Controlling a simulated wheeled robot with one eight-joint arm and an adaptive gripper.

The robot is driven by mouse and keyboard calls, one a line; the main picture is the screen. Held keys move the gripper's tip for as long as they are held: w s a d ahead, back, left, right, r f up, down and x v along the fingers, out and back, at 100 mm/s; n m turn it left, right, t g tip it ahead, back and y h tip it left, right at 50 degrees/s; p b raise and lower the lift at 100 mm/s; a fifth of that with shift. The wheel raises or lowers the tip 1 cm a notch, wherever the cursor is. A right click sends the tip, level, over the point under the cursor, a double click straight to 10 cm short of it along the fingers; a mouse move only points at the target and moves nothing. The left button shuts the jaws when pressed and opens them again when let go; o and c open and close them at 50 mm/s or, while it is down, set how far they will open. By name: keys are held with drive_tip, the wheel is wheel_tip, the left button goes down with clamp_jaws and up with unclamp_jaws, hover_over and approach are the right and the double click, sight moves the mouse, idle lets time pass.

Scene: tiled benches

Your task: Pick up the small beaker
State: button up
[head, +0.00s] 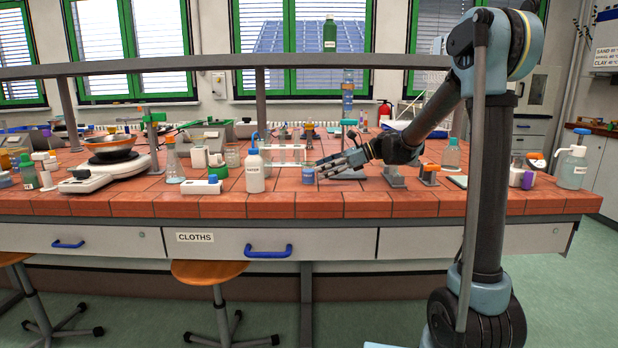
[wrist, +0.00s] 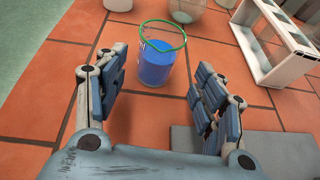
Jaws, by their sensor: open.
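The small beaker (wrist: 155,66) holds blue liquid and has a green-looking rim in the wrist view. It stands upright on the tiled bench, ahead of my gripper (wrist: 160,90) and between the lines of its two sides. My gripper is open and empty, its fingers spread wide, with the beaker just beyond or at the fingertips. In the head view the small beaker (head: 308,175) shows near the bench's front edge, and my gripper (head: 326,165) reaches to it from the right. I cannot tell whether they touch.
A white wash bottle (head: 255,172) stands left of the beaker. A white rack (wrist: 281,45) stands at the right in the wrist view. A grey plate (wrist: 230,150) lies under the right fingers. A scale (head: 110,172) with a bowl is farther left. The bench's front edge is close.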

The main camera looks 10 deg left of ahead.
sight(310, 172)
drive_tip(key=shift+s+x, duration=0.2)
drive_tip(key=shift+x, duration=2.4)
drive_tip(key=shift+r, duration=0.1)
drive_tip(key=shift+c, duration=0.5)
drive_tip(key=c, duration=1.3)
drive_tip(key=shift+r, duration=0.15)
wheel_tip(310, 172, up, 28)
drive_tip(key=shift+f, duration=0.1)
